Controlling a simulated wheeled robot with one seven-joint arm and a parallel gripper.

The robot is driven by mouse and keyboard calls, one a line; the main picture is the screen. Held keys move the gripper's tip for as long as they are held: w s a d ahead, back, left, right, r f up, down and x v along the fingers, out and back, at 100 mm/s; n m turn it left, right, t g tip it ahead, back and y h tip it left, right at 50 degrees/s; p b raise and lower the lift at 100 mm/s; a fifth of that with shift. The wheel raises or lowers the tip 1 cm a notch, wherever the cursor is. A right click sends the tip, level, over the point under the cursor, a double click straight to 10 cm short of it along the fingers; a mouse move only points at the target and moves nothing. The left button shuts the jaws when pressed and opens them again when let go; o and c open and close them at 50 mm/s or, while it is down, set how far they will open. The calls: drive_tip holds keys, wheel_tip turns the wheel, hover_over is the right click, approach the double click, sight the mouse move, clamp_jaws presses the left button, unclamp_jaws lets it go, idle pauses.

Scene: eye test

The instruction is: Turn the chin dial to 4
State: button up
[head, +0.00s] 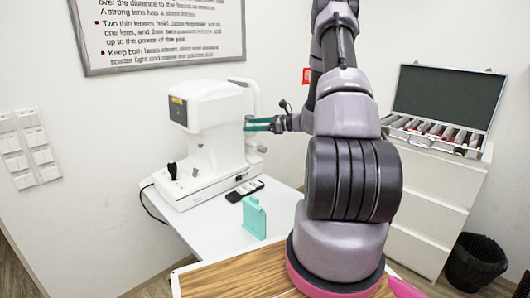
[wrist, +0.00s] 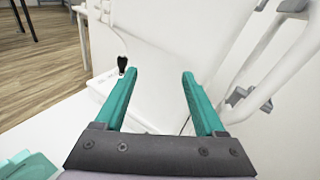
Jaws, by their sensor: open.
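The white eye-test machine (head: 205,125) stands on a white table in the head view, and its white body (wrist: 165,35) fills much of the wrist view. My gripper (head: 248,124) is level with the machine's right side, by the chin-rest frame (head: 254,98). In the wrist view my gripper (wrist: 158,73) has its two teal fingers wide apart with nothing between them. A small grey fitting (wrist: 236,97) sits on the white frame to the right of the fingers, apart from them. I cannot tell whether it is the chin dial; no numbers are readable.
A black joystick (head: 172,171) stands on the machine's base. A teal holder (head: 254,217) and a dark remote-like object (head: 244,191) are on the white table (head: 213,224). An open lens case (head: 440,110) sits on white drawers (head: 430,205) at right, beside a black bin (head: 474,262).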

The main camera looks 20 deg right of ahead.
drive_tip(key=w+d+f+m+t+h, duration=0.25)
drive_tip(key=d+f+m, duration=0.25)
drive_tip(key=d+f, duration=0.3)
drive_tip(key=m+t+h, duration=0.4)
drive_tip(key=m, duration=0.1)
approach(265, 151)
drive_tip(key=x, duration=1)
drive_tip(key=shift+w, duration=0.2)
clamp_jaws()
